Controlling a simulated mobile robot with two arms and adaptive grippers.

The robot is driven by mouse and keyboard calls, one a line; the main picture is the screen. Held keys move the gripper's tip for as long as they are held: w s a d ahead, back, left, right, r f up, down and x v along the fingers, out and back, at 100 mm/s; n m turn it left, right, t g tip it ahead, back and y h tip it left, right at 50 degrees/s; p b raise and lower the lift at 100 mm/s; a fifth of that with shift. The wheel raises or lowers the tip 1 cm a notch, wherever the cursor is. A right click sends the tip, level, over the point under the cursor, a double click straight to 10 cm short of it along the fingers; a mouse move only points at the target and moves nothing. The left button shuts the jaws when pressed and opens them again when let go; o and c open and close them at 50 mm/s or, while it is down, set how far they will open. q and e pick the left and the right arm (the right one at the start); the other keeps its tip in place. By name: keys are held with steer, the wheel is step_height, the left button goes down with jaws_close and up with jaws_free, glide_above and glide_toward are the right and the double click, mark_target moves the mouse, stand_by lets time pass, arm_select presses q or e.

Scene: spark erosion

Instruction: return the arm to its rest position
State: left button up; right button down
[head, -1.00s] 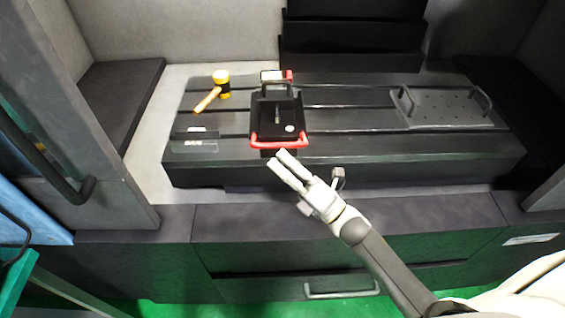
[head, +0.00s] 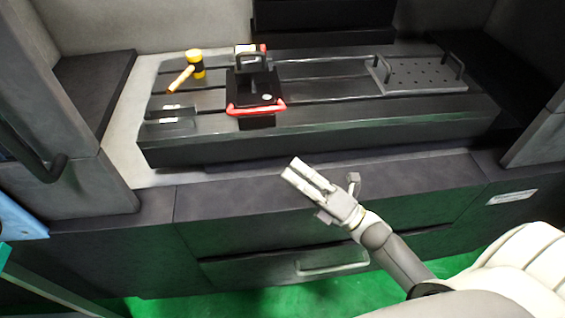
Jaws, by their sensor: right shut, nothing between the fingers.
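My right gripper (head: 297,173) is in front of the machine bed, over the dark front panel. Its two pale fingers lie close together and hold nothing. My right arm (head: 400,262) comes in from the lower right. The gripper is apart from the black device with a red handle (head: 256,107), which sits on the slotted bed behind it. My left gripper does not show.
The dark slotted bed (head: 330,140) carries a yellow and black mallet (head: 196,65) at left and a perforated plate with two handles (head: 425,75) at right. A drawer handle (head: 333,262) sticks out below. A grey door with a dark handle (head: 50,170) stands at left.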

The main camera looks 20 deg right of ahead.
steer(key=s+d+f+m+g+h, duration=0.1)
steer(key=d+f+m+g+h, duration=0.15)
steer(key=f+m+h, duration=0.55)
steer(key=d+f+m+g+h, duration=0.1)
steer(key=f+m+g+h, duration=0.3)
steer(key=m, duration=0.8)
steer(key=s+a+f+m+g, duration=0.15)
steer(key=s+m+g, duration=0.25)
steer(key=s, duration=0.4)
steer(key=s+a+f+m+g, duration=0.15)
steer(key=s+m+g, duration=0.3)
steer(key=s, duration=0.45)
step_height(320, 180, down, 26)
steer(key=s+n+g, duration=0.1)
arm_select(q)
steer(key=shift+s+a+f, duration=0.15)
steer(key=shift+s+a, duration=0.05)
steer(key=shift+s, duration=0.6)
arm_select(e)
steer(key=s+d+f+g, duration=0.1)
steer(key=s+d+f, duration=0.1)
steer(key=s+f, duration=1.4)
steer(key=shift+s+g+h, duration=0.3)
steer(key=shift+s, duration=0.3)
